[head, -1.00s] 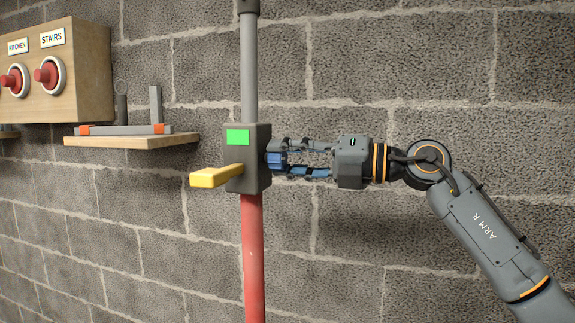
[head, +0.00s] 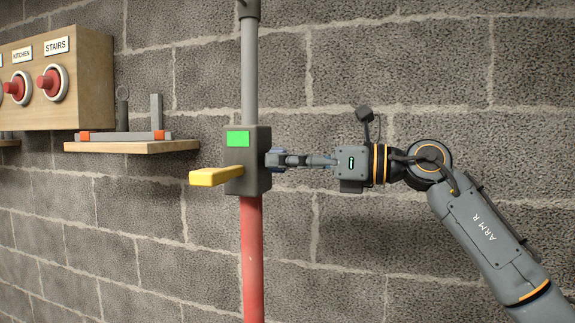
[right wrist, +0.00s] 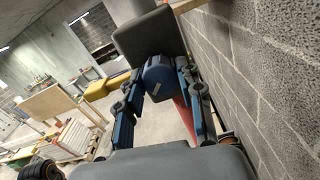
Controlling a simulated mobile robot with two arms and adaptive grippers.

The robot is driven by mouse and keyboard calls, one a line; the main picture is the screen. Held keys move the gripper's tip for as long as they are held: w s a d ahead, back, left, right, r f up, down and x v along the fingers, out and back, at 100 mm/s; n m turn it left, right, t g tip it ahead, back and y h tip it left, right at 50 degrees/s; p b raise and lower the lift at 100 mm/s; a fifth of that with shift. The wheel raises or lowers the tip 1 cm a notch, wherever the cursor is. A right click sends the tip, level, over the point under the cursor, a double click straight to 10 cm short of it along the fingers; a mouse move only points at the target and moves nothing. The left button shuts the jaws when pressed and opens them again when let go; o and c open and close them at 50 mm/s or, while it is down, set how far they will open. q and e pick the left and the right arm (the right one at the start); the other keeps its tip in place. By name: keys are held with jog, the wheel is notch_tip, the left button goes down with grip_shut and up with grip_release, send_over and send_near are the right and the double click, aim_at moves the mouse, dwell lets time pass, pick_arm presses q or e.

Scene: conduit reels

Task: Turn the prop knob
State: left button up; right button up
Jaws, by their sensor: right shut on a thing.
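The prop stands upright near the wall, with a grey upper tube (head: 249,75), a red lower tube (head: 252,255) and a dark grey housing (head: 257,178) between them. The housing bears a green patch (head: 238,138) and a yellow lever (head: 215,176) pointing left. The blue prop knob (right wrist: 160,80) sits on the housing's right side, with a pale mark on its face. My right gripper (head: 273,160) reaches in level from the right and is shut on the knob; its fingers lie on either side of it in the right wrist view. My left gripper is not in view.
A wooden panel (head: 95,75) with red knobs labelled KITCHEN and STAIRS hangs at upper left. Beneath it a wooden shelf (head: 130,147) holds grey and orange parts. The block wall (head: 400,240) runs close behind the prop and my right arm.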

jog(key=shift+f+n, duration=0.25)
jog(key=shift+n, duration=0.95)
jog(key=o, duration=1.2)
jog(key=shift+c, duration=0.2)
jog(key=shift+r, duration=0.1)
jog(key=v, duration=1.2)
